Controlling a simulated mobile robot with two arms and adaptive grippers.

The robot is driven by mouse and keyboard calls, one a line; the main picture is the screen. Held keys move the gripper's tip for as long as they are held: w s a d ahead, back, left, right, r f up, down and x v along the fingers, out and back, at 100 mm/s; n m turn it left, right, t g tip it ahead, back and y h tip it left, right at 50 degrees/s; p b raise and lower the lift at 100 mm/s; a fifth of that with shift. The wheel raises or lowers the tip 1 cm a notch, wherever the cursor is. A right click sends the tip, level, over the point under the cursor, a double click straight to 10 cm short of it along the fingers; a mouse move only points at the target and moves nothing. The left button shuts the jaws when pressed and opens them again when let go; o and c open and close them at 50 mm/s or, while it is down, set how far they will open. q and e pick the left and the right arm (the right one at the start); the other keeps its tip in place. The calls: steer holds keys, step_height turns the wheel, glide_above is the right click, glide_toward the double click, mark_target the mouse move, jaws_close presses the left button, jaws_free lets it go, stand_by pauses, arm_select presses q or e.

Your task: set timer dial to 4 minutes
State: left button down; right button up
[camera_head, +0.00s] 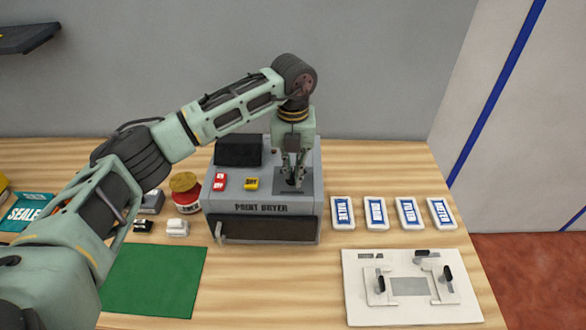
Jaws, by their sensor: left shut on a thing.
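The grey paint dryer (262,208) stands at the middle of the wooden bench, its front lettered "PAINT DRYER". A dark square plate (283,187) lies on the right part of its top. My left gripper (294,181) points straight down over this plate, shut on a small dark thing that looks like the timer dial. The fingers hide most of the dial, so its marks and setting cannot be read. A red switch (219,181) and a yellow switch (251,184) sit on the dryer's top, left of the gripper. My right gripper is not in view.
Several white-and-blue labelled packs (376,213) stand in a row right of the dryer. A white fixture board (410,287) with black-handled clamps lies in front of them. A green mat (153,280) and a red jar with a yellow lid (186,192) are at left.

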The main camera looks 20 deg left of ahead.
mark_target(293, 173)
arm_select(q)
steer(key=c, duration=1.9)
jaws_free()
steer(key=shift+o, duration=0.2)
step_height(293, 173, up, 12)
